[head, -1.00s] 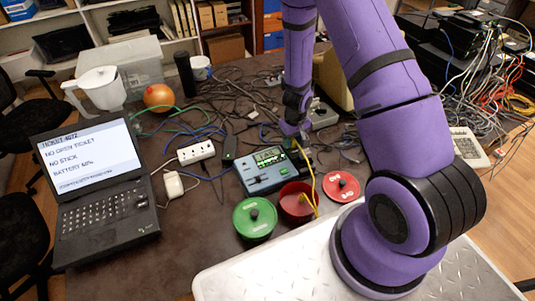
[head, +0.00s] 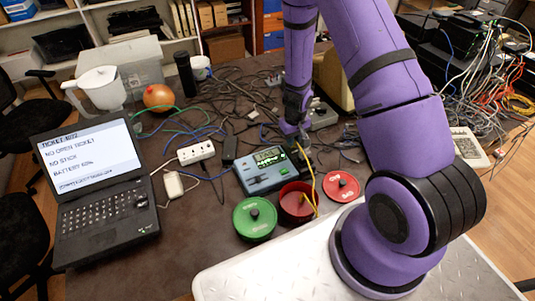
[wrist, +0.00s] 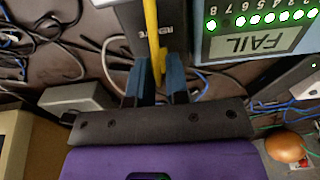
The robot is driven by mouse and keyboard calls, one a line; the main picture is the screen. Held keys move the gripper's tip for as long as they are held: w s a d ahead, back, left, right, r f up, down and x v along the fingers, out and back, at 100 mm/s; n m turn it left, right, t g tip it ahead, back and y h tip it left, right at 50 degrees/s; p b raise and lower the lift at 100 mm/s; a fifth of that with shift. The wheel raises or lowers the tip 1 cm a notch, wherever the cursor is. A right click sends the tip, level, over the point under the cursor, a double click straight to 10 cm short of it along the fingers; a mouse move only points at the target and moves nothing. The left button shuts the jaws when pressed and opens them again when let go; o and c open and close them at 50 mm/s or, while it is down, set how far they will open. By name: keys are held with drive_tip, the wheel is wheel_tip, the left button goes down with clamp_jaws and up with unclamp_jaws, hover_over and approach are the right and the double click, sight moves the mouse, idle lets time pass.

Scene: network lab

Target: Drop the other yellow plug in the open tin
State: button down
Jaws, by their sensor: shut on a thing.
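My gripper (wrist: 157,84) is shut on a yellow plug (wrist: 159,66) with a yellow cable (wrist: 151,25) running from it. In the head view my gripper (head: 297,140) is at the far right corner of the blue tester (head: 255,183), largely hidden by my arm. From there the yellow cable (head: 312,178) hangs down into the open red tin (head: 294,217), its lower end inside. The tin stands in front of the tester. I cannot tell whether the held plug touches the tester. The tester's screen (wrist: 257,42) reads FAIL in the wrist view.
A red lid (head: 341,187) lies right of the open tin. A green lidded tin (head: 255,218) stands left of it. A laptop (head: 95,180), a white power strip (head: 196,152) and many loose cables fill the table. An orange ball (head: 158,96) lies behind.

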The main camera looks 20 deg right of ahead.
drive_tip(key=shift+r, duration=0.15)
drive_tip(key=shift+r, duration=1.85)
drive_tip(key=shift+r, duration=0.1)
